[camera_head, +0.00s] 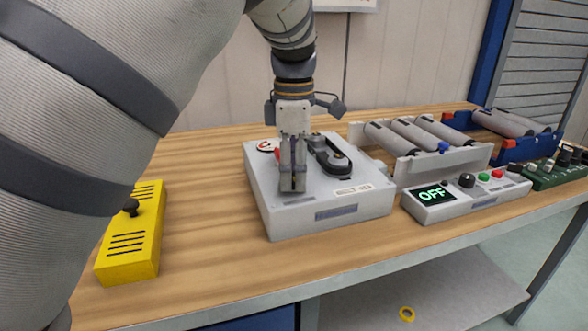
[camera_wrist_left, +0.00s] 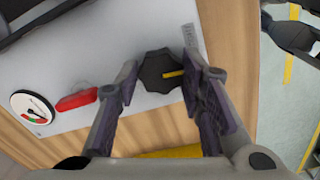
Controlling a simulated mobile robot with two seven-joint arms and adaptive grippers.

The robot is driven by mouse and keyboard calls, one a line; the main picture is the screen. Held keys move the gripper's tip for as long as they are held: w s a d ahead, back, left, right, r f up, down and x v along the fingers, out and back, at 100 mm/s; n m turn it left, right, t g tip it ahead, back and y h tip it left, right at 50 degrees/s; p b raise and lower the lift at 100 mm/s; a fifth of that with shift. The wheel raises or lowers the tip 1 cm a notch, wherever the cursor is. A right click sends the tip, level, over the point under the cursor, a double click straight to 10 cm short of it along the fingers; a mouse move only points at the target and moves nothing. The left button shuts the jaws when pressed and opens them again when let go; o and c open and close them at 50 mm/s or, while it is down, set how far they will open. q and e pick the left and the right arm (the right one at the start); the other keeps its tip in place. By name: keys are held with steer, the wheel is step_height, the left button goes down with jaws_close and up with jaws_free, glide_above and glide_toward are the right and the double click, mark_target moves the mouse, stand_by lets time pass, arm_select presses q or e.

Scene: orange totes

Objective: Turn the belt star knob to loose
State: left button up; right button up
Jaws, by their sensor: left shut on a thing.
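The belt star knob (camera_wrist_left: 158,71) is a dark, many-sided knob with a yellow pointer mark, seen in the left wrist view on the face of a pale grey box. The pointer aims to the right in that view. My left gripper (camera_head: 292,188) points down onto the box and is shut on the knob; its two fingers (camera_wrist_left: 160,80) stand on either side of it. In the head view the gripper hides the knob.
A yellow box (camera_head: 128,262) with a black stick stands at the left. A roller unit (camera_head: 440,158) and a grey control box (camera_head: 462,197) reading OFF are at the right, with a green box (camera_head: 556,172) beyond. Bare wooden bench (camera_head: 215,225) lies left of the grey box.

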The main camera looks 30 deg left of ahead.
mark_target(294, 176)
arm_select(q)
steer(key=shift+n, duration=0.6)
steer(key=o, duration=1.1)
steer(key=shift+o, duration=0.2)
step_height(294, 176, up, 12)
